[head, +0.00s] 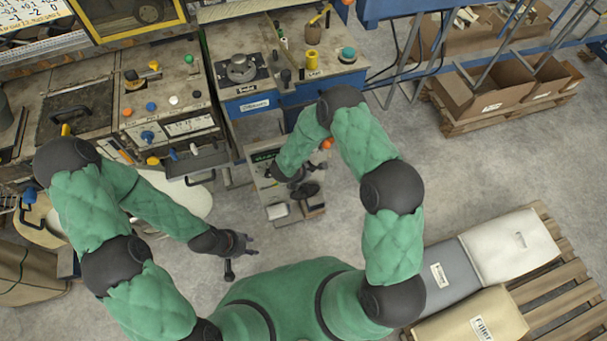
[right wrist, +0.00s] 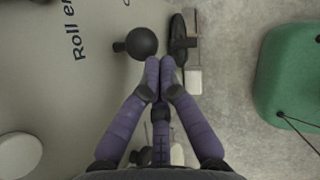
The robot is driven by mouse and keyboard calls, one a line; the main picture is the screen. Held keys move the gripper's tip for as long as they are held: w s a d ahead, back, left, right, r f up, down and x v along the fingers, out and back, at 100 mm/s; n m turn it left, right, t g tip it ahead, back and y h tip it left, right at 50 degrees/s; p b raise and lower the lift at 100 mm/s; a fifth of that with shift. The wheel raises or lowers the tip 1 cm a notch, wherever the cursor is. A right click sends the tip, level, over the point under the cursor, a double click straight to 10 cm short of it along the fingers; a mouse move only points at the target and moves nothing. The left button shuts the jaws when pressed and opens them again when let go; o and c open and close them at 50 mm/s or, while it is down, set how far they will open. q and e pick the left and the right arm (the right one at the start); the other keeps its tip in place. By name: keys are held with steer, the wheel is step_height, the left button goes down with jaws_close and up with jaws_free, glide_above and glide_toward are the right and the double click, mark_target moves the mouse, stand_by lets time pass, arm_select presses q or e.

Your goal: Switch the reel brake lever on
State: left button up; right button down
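My right gripper (right wrist: 160,62) has its two purple fingertips together with nothing seen between them. In the right wrist view a black ball knob (right wrist: 142,42) with a short stub is just left of the fingertips. It may be the reel brake lever's knob, but no label naming it is readable. I cannot tell whether the fingertips touch it. In the head view my right gripper (head: 282,173) is over the small grey machine (head: 278,211), mostly hidden by my forearm. My left gripper (head: 243,244) is open and empty, over the floor away from the machine.
In the right wrist view a dark elongated part (right wrist: 180,40) lies right of the fingertips, and a green rounded body (right wrist: 288,75) is farther right. The head view shows a control bench (head: 170,130) at left and a pallet with sacks (head: 510,245) at right.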

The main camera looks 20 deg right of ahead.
arm_select(q)
steer(key=shift+f+b, duration=2.3)
steer(key=shift+f, duration=0.2)
arm_select(e)
steer(key=shift+w+d+f+m+y, duration=0.1)
steer(key=shift+d+m+y, duration=0.05)
steer(key=shift+d+y, duration=1.1)
steer(key=shift+d+f+m+y, duration=0.15)
steer(key=shift+d+y, duration=0.7)
steer(key=shift+d, duration=0.75)
steer(key=shift+d+r, duration=0.1)
